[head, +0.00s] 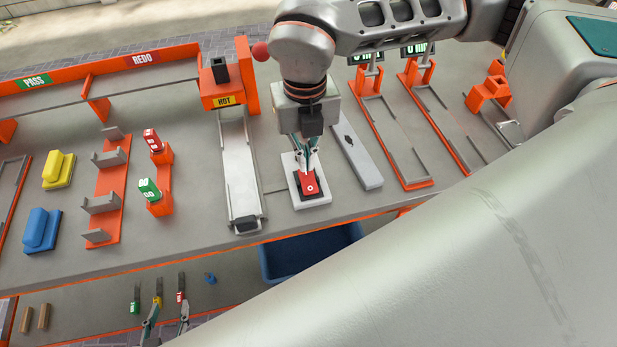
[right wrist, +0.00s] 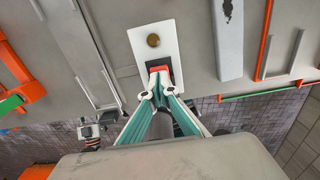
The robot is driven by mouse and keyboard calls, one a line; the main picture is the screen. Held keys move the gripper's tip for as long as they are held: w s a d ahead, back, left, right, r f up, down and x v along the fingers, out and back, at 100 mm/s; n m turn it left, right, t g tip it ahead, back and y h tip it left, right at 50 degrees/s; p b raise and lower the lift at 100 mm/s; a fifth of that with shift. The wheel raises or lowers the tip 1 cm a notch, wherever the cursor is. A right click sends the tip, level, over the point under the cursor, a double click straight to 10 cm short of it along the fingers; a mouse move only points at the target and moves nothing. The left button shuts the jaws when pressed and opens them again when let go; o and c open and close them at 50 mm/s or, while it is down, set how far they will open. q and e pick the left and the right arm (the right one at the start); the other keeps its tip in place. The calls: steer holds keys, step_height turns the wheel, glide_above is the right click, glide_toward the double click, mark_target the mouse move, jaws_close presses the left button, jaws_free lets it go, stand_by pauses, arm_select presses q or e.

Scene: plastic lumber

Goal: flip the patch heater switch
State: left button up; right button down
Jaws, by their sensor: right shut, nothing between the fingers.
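The switch (head: 311,186) is a red rocker with a white ring mark, set in a dark frame on a white plate (head: 313,201) on the bench. In the right wrist view the red rocker (right wrist: 160,69) shows just beyond the fingertips, and the plate (right wrist: 141,45) carries a brown round knob. My right gripper (head: 307,172) is shut with nothing in it, its tips at the rocker's edge; I cannot tell whether they touch. It also shows in the right wrist view (right wrist: 160,88). My left gripper (head: 170,305) is open and empty at the lower left, below the bench edge.
A metal channel (head: 240,170) with an orange HOT-labelled block (head: 224,95) stands left of the switch. A grey bar (head: 357,150) lies close on its right. Orange-framed rails (head: 395,140) stand further right. A blue bin (head: 310,252) sits below the bench edge.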

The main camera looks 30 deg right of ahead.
mark_target(306, 173)
steer(key=shift+f+b, duration=0.95)
steer(key=shift+f, duration=0.2)
stand_by(0.9)
steer(key=shift+r+p, duration=1.65)
steer(key=shift+r, duration=1.9)
steer(key=shift+s+f, duration=0.1)
